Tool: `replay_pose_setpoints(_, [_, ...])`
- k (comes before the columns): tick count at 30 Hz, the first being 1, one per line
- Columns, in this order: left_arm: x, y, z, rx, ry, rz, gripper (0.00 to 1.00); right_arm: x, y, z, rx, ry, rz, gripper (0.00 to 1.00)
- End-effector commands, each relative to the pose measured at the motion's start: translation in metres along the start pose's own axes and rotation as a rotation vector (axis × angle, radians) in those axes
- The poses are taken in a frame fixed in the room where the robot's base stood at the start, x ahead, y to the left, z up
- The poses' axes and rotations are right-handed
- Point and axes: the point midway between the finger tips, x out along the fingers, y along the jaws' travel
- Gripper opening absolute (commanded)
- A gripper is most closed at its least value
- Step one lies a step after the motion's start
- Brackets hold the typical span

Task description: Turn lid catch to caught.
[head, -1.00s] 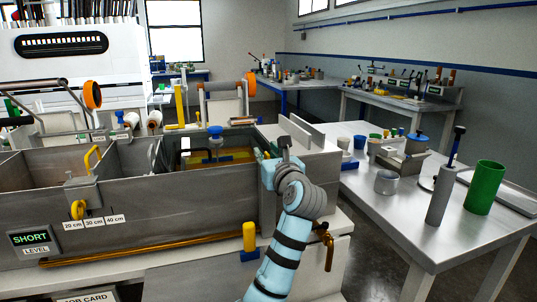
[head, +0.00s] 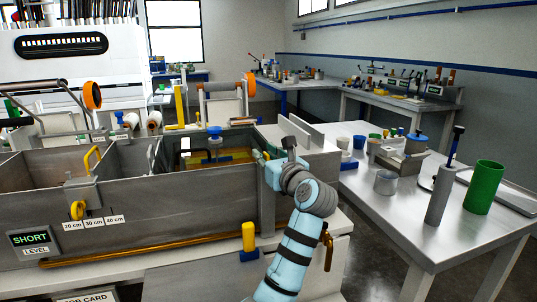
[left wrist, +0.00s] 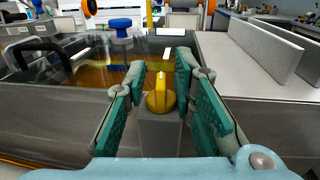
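The lid catch is a yellow knob with a raised grip (left wrist: 161,90) on top of a grey post (left wrist: 160,130), at the near edge of the resin bath. Its grip points away from me in the left wrist view. My left gripper (left wrist: 161,72) is open, with one green-padded finger on each side of the knob. Gaps show between pads and knob. In the head view my left gripper (head: 263,156) is at the bath's right end and the catch is hidden there. A clear lid (left wrist: 90,55) with a blue knob (left wrist: 121,27) covers amber resin. My right gripper is not in view.
A yellow handle (head: 93,158) and a yellow dial (head: 78,210) are left on the tank. A yellow-topped stop (head: 249,236) and a brass lever (head: 328,252) are near my forearm. A bench (head: 400,225) with a green cup (head: 484,188) stands right.

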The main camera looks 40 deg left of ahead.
Motion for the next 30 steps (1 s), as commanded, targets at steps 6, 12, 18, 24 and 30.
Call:
replay_pose_setpoints(6, [-0.001,-0.003,0.001,-0.003,-0.002,-0.007,0.27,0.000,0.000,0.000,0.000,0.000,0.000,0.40])
replay_pose_setpoints(12, [-0.002,-0.004,0.002,-0.004,-0.002,-0.009,0.27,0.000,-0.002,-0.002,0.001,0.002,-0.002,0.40])
replay_pose_setpoints(18, [-0.027,-0.004,0.001,-0.007,0.000,-0.013,0.27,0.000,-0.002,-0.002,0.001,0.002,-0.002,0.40])
replay_pose_setpoints(24, [-0.068,-0.003,0.000,-0.005,0.000,-0.010,0.27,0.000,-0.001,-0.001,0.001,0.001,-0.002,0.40])
replay_pose_setpoints(30, [-0.077,-0.002,0.001,-0.002,-0.002,-0.006,0.27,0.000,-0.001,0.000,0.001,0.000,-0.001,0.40])
